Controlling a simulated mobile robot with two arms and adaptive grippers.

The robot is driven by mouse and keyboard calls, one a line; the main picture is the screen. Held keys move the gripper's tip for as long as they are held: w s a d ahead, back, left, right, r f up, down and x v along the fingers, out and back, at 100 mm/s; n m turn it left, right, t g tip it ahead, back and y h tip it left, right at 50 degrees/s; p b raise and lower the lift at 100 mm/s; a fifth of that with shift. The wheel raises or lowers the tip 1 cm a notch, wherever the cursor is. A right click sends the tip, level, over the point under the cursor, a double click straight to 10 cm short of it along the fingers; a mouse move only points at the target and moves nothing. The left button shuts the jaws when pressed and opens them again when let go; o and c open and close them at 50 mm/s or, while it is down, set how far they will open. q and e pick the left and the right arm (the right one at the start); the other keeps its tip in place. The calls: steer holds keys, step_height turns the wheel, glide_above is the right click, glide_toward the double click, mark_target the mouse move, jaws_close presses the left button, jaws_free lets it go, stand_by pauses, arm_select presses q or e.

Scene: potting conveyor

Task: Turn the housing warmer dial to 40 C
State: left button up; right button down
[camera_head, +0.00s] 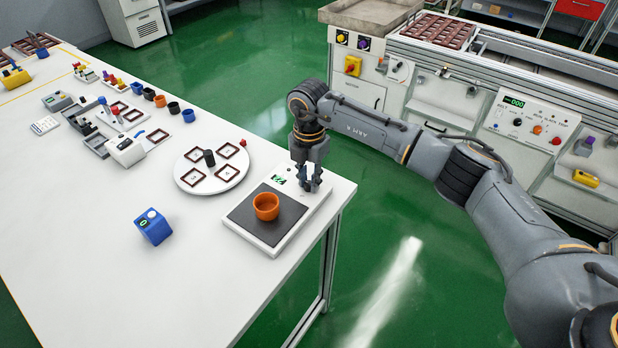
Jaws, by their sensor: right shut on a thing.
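The housing warmer (282,237) is a white box with a dark square plate, near the right end of the white table. An orange cup (266,206) stands upright on the plate. A small display (279,179) with green digits is on the warmer's back strip; I cannot read the number surely. My right gripper (309,186) points down at the back right of this strip, beside the display. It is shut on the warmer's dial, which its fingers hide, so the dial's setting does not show. My left gripper is not in view.
A round white turntable (211,187) with several brown frames stands left of the warmer. A blue device (152,227) with a white knob stands nearer the front. Small cups and fixtures line the table's back. A conveyor station (460,90) is across the green floor.

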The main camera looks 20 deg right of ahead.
mark_target(308, 183)
stand_by(0.3)
steer(key=c, duration=1.2)
jaws_free()
steer(key=shift+o, duration=0.2)
steer(key=shift+r, duration=0.15)
step_height(308, 183, up, 12)
